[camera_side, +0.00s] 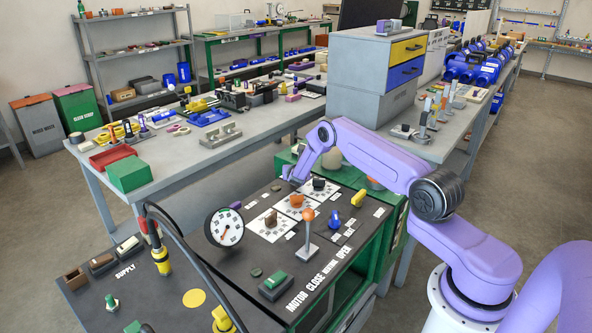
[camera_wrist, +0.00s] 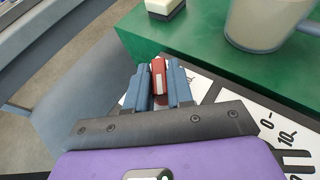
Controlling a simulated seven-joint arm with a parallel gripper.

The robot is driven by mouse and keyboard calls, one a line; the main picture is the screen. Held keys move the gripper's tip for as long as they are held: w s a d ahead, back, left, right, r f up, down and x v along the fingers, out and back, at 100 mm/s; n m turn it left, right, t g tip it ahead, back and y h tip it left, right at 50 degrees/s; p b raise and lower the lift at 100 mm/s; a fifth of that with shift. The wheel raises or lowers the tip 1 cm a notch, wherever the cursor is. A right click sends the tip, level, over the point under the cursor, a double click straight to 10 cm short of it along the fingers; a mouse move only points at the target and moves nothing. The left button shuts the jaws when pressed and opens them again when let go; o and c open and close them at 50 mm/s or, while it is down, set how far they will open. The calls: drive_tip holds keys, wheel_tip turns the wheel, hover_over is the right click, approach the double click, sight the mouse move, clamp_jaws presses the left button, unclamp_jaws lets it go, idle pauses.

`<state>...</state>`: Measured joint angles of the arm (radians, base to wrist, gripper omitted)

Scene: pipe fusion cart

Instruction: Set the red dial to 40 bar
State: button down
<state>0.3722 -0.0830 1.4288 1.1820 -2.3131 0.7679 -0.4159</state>
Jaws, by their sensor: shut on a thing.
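In the wrist view my gripper (camera_wrist: 158,88) has its two blue-grey fingers shut on the red dial (camera_wrist: 158,72), a narrow red knob with a pale line on top. Part of a white scale card (camera_wrist: 285,125) with marks 0 and 10 shows at the right; the rest of the scale around the knob is hidden by my gripper, so I cannot read the setting. In the side view my gripper (camera_side: 292,181) is low at the back edge of the dark panel (camera_side: 200,275). I cannot make out the red dial there.
A black knob (camera_side: 319,184), an orange knob (camera_side: 296,201) and a brown knob (camera_side: 270,219) stand on white cards close by. An orange-topped lever (camera_side: 308,232) and a round gauge (camera_side: 225,227) rise in front. A cream mug (camera_wrist: 262,22) stands on the green surface behind.

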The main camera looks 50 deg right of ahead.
drive_tip(key=c, duration=1.1)
unclamp_jaws()
drive_tip(key=v, duration=1.7)
drive_tip(key=shift+s+a, duration=0.1)
drive_tip(key=shift+a, duration=0.15)
